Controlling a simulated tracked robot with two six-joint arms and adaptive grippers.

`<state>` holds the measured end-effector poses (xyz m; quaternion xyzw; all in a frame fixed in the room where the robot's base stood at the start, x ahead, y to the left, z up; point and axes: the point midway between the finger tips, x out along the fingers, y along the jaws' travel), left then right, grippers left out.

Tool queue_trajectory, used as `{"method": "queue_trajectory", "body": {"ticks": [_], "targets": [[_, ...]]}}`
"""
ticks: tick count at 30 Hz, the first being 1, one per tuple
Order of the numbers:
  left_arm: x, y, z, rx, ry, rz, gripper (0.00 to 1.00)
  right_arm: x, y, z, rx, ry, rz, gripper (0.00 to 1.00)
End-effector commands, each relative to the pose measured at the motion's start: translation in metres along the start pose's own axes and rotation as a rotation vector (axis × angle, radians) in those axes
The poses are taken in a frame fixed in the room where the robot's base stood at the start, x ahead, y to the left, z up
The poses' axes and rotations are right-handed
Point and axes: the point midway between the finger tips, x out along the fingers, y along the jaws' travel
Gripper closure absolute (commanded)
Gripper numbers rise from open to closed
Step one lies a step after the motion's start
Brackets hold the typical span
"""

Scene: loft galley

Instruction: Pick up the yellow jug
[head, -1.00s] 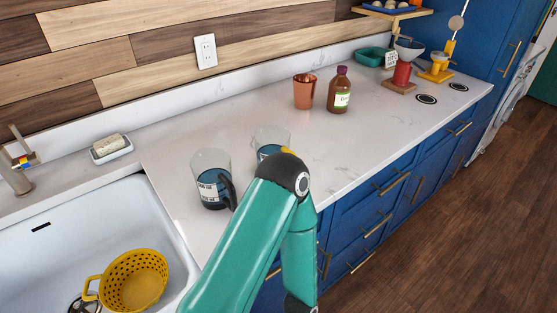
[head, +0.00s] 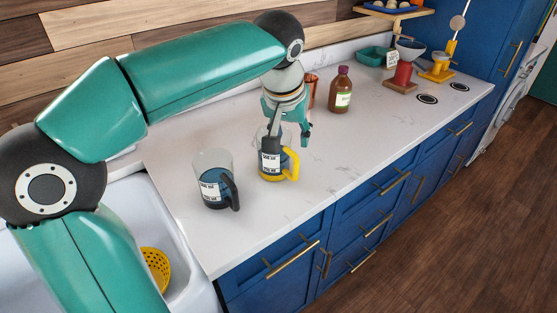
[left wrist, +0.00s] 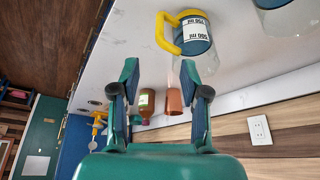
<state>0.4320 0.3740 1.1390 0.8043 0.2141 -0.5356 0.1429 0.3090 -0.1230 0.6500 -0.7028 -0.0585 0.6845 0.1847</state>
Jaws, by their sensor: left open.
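The yellow jug (head: 265,172) is a clear measuring jug with a yellow handle, a white label and dark blue contents, upright on the white counter. It also shows in the left wrist view (left wrist: 196,46), its yellow handle beyond my fingertips. My left gripper (head: 287,130) is above and behind the jug in the head view, partly overlapping its rim. In the left wrist view my left gripper (left wrist: 160,72) is open, with nothing between its fingers. Whether it touches the jug is hard to tell. My right gripper is not in view.
A similar jug with a dark handle (head: 211,188) stands left of the yellow one. A copper cup (head: 311,93) and a brown bottle (head: 340,92) stand behind the gripper. The sink with a yellow colander (head: 156,268) is at left. The counter (head: 345,150) is clear to the right.

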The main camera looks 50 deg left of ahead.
Motion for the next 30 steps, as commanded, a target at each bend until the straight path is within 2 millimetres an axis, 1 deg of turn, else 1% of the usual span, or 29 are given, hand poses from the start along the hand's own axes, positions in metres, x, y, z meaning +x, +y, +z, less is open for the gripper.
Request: {"method": "queue_trajectory", "body": {"ticks": [12, 15, 23, 30], "targets": [[0.083, -0.001, 0.002, 0.001, -0.007, -0.002, 0.55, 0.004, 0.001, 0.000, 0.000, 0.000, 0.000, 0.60], [0.096, 0.000, 0.001, 0.002, -0.005, -0.002, 0.55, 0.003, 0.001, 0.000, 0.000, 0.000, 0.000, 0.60], [0.112, 0.000, 0.002, 0.002, -0.005, -0.001, 0.55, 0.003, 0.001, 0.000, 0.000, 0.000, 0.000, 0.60], [0.147, 0.000, 0.002, 0.002, -0.007, -0.001, 0.55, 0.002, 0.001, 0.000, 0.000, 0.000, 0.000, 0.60]]}}
